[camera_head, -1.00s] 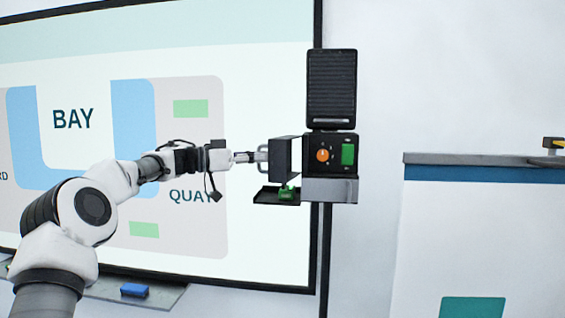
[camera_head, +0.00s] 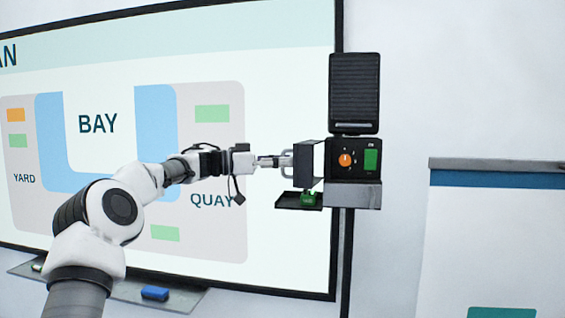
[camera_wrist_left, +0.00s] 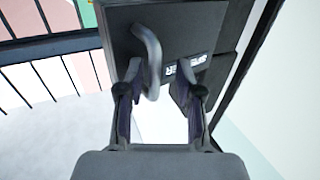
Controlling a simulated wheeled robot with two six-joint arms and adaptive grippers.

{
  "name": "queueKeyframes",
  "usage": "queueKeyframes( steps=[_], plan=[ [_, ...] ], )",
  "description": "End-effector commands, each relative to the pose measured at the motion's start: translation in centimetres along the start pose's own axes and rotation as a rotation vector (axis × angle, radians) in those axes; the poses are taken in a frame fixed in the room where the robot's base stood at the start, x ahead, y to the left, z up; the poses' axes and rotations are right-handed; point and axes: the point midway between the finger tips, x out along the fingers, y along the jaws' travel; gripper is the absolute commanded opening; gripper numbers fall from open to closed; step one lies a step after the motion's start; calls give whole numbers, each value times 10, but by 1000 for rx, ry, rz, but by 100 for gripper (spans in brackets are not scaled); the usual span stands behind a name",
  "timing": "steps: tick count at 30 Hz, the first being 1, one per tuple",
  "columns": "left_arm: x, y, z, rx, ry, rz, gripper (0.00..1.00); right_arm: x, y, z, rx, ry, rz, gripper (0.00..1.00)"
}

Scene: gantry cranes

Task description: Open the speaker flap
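The speaker flap (camera_head: 309,158) is a dark panel standing swung out on the left side of the black control box (camera_head: 358,174). It carries a grey bar handle (camera_head: 286,175), and the wrist view shows the flap (camera_wrist_left: 178,25) with a partly hidden white label. My left gripper (camera_head: 284,161) is at the handle, left of the flap. In the wrist view its two fingers (camera_wrist_left: 160,95) are apart, with the curved handle (camera_wrist_left: 153,60) close to the left finger. Whether they touch is unclear. My right gripper is not in view.
The box has an orange knob (camera_head: 345,160) and a green button (camera_head: 372,160), with a black ribbed panel (camera_head: 354,92) above. A small tray (camera_head: 288,201) with a green item (camera_head: 308,199) lies below the flap. A whiteboard (camera_head: 290,110) is behind my arm.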

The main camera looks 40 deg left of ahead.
Motion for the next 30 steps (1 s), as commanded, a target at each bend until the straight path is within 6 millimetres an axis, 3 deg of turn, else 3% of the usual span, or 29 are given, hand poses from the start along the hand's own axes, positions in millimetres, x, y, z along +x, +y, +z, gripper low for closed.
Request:
queueKeyframes(
  steps=[4,12,16,30],
  plan=[
    [-18,0,-1,-1,4,-1,36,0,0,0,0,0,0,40],
    [-86,0,-1,0,5,0,36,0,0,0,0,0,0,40],
    [-108,0,-1,0,3,0,36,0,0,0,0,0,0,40],
    [-116,0,0,0,-1,1,36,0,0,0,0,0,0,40]
  ],
)
